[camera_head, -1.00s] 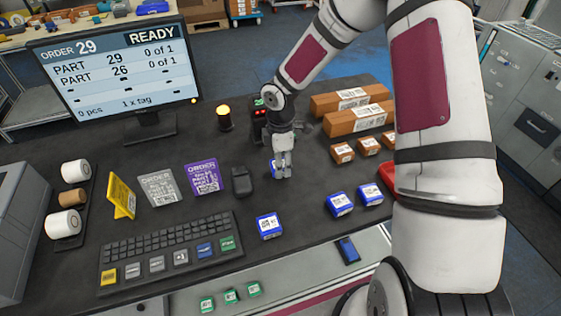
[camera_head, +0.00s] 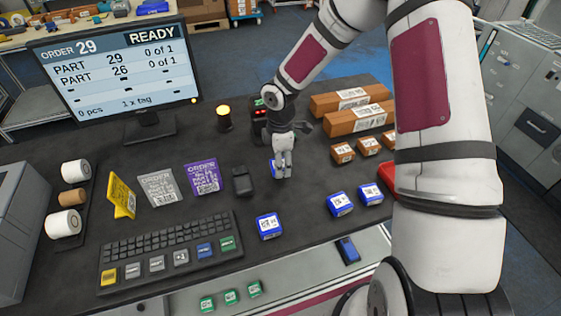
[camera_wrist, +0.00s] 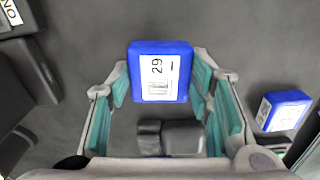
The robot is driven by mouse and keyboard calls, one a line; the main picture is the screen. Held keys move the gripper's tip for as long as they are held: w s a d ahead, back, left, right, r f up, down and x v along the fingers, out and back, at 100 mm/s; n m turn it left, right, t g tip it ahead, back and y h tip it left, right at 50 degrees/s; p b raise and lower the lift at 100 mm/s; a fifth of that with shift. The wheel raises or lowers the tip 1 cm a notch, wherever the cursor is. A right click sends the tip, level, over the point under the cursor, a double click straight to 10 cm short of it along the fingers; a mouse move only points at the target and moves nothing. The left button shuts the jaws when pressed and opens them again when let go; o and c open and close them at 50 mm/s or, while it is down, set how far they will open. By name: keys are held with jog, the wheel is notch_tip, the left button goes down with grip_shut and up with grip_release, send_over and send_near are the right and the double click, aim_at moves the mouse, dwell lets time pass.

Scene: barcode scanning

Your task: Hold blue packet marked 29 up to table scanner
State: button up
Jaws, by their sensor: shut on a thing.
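The blue packet marked 29 (camera_wrist: 160,70) sits between my fingertips in the wrist view, with its white label facing the camera. In the head view only a blue edge of it (camera_head: 273,169) shows beside the fingers. My gripper (camera_head: 282,170) is shut on it, pointing down low at the table; whether the packet touches the table I cannot tell. The table scanner (camera_head: 262,113), a dark device with red lights, stands behind my gripper, partly hidden by my wrist.
Other blue packets (camera_head: 269,226) (camera_head: 340,204) (camera_head: 370,193) lie nearer the front edge. A black device (camera_head: 242,182) lies left of my gripper. Brown boxes (camera_head: 352,97) are at the right, a keyboard (camera_head: 170,253) at front left. The monitor (camera_head: 120,75) reads READY, order 29.

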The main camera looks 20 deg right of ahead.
dwell(0.3)
jog(key=shift+s+d+r+m+g+h+b, duration=0.15)
jog(key=shift+d+m+g+h+b, duration=0.3)
jog(key=shift+m, duration=0.45)
jog(key=m, duration=0.1)
jog(key=d+r+m+g+b, duration=0.1)
jog(key=shift+s+r+m, duration=0.2)
jog(key=shift+s+m, duration=0.05)
jog(key=shift+m, duration=0.15)
jog(key=r+m, duration=0.1)
jog(key=r+m+g+b, duration=0.1)
jog(key=s+a+r+m+g, duration=0.1)
jog(key=shift+m+y+b, duration=0.25)
jog(key=shift+m+b, duration=0.05)
jog(key=shift+b, duration=0.1)
jog(key=shift+a+r+m, duration=0.3)
jog(key=shift+r+m, duration=0.05)
jog(key=shift+m, duration=0.05)
jog(key=shift+w+f+b, duration=2.45)
jog(key=shift+f+b, duration=0.05)
jog(key=shift+b, duration=0.15)
jog(key=s+r+p, duration=1)
jog(key=s+p, duration=0.1)
jog(key=s, duration=0.2)
jog(key=shift+p, duration=0.3)
